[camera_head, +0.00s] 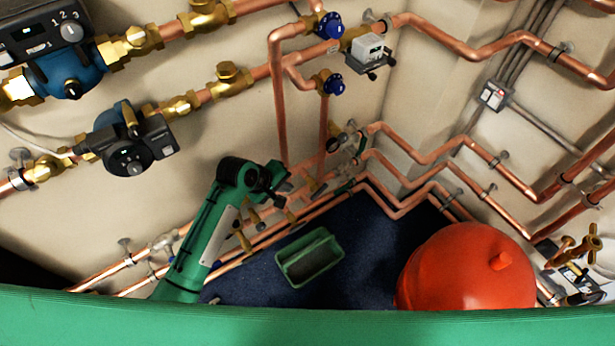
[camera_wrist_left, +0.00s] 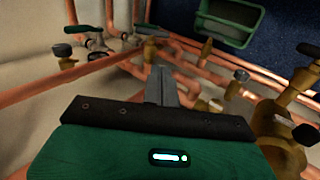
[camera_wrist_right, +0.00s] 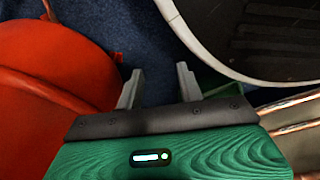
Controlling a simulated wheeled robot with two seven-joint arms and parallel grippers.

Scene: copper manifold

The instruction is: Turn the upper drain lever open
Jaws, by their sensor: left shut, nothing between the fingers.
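Several small brass valves sit on the low copper pipes by the wall, and I cannot tell which carries the upper drain lever. In the head view one brass valve (camera_head: 243,241) shows just right of my left forearm. In the left wrist view a brass valve with a dark handle (camera_wrist_left: 63,52) is at the left, and a larger brass valve (camera_wrist_left: 300,82) is at the right. My left gripper (camera_wrist_left: 161,72) is shut and empty, pointing at the pipes between them; it also shows in the head view (camera_head: 282,182). My right gripper (camera_wrist_right: 159,78) is open and empty, seen only in its wrist view.
A green tray (camera_head: 310,258) lies on the dark blue floor. A red round tank (camera_head: 467,268) stands at the right; it fills the left of the right wrist view (camera_wrist_right: 50,70). Pumps (camera_head: 128,140) and copper pipes line the wall. A large dark round-edged object (camera_wrist_right: 250,35) is near my right gripper.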

